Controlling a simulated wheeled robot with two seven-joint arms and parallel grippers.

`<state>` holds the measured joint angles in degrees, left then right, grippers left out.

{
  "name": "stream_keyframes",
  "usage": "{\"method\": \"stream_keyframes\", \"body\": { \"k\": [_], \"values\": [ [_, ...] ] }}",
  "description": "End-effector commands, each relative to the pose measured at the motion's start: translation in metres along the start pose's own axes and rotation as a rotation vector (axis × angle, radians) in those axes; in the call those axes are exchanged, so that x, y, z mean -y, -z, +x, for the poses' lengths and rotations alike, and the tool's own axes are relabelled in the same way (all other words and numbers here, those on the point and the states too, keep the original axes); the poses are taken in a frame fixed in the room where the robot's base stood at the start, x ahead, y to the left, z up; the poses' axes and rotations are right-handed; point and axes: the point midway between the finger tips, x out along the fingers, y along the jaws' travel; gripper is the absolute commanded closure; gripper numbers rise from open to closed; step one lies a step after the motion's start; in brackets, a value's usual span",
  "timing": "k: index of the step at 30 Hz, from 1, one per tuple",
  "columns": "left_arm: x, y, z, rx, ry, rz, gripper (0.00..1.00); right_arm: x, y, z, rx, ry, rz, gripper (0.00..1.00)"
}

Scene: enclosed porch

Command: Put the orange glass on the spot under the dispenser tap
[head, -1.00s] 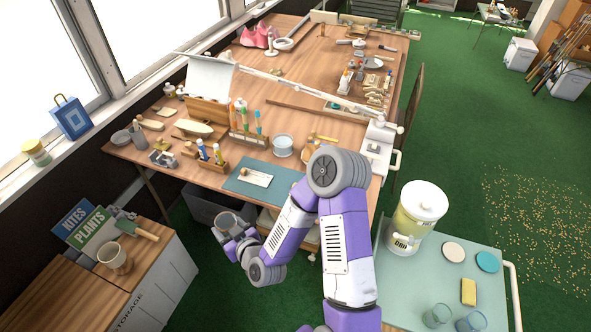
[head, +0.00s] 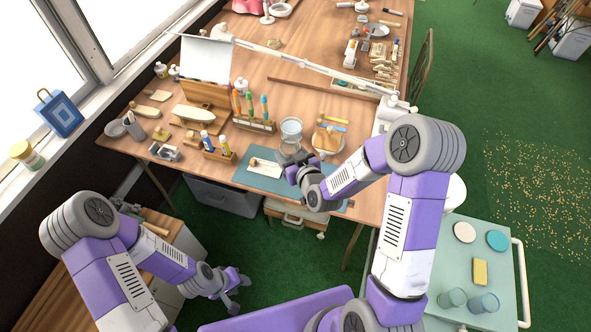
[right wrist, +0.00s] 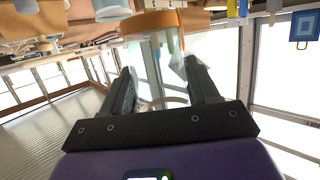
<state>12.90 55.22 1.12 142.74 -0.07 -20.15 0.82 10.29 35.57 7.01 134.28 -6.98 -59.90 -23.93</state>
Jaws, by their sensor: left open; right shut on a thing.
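My right gripper (head: 296,168) is shut on the orange glass (right wrist: 150,22), a see-through tumbler with an orange band at one end. In the head view the glass (head: 289,151) looks greyish, is partly covered by the fingers and appears above the workbench's front edge. My left gripper (head: 236,291) is open and empty, low beside the storage cabinet. The dispenser is mostly behind my right arm; part of its white top (head: 456,190) shows. Its tap and the spot under it are hidden.
The green trolley (head: 437,265) holds a white disc (head: 464,232), a teal disc (head: 497,240), a yellow sponge (head: 480,272) and two tinted glasses (head: 485,303). The workbench (head: 300,90) is cluttered; a clear container (head: 291,128) stands just behind the held glass.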

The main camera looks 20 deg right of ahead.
Motion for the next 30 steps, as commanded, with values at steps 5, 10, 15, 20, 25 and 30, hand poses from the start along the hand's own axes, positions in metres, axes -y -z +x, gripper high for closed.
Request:
{"method": "stream_keyframes", "body": {
  "k": [5,10,15,20,25,30],
  "values": [
    [0.002,0.0,0.006,0.0,0.0,0.0,0.57,-0.001,-0.027,0.01,0.008,0.007,0.0,0.73],
    [0.004,0.001,0.012,0.0,0.0,0.0,0.57,-0.001,-0.052,0.018,0.006,0.006,-0.002,0.73],
    [0.005,0.001,0.014,0.0,0.0,0.0,0.57,-0.001,-0.062,0.021,0.004,0.006,-0.002,0.73],
    [0.007,0.001,0.019,0.0,0.0,0.0,0.57,-0.001,-0.085,0.028,0.005,0.005,-0.001,0.73],
    [0.007,0.001,0.02,0.0,0.0,0.0,0.57,-0.001,-0.091,0.03,0.001,0.006,-0.003,0.73],
    [0.007,0.001,0.021,0.0,0.0,0.0,0.57,-0.001,-0.091,0.03,0.001,0.006,-0.003,0.73]
  ]
}}
